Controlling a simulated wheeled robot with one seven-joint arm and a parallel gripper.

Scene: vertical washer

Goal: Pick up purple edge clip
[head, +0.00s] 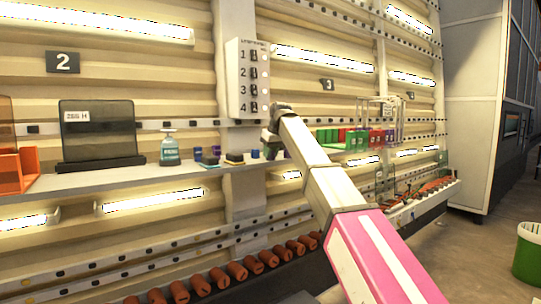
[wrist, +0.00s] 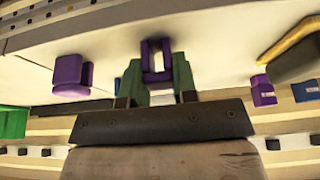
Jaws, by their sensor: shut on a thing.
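My gripper (wrist: 157,78) is shut on a purple edge clip (wrist: 156,54), which sits between its two green fingers in the wrist view. The clip is close to the pale shelf surface; I cannot tell whether it touches it. Another purple clip (wrist: 70,76) is on the left in the wrist view, apart from the fingers. A further purple piece (wrist: 262,90) is on the right. In the head view my arm reaches to the shelf, and the held clip is too small to make out there.
A numbered switch panel (head: 248,78) is above. Red and green boxes (head: 350,138) stand to the right. A yellow-edged dark object (wrist: 295,55) is near my gripper.

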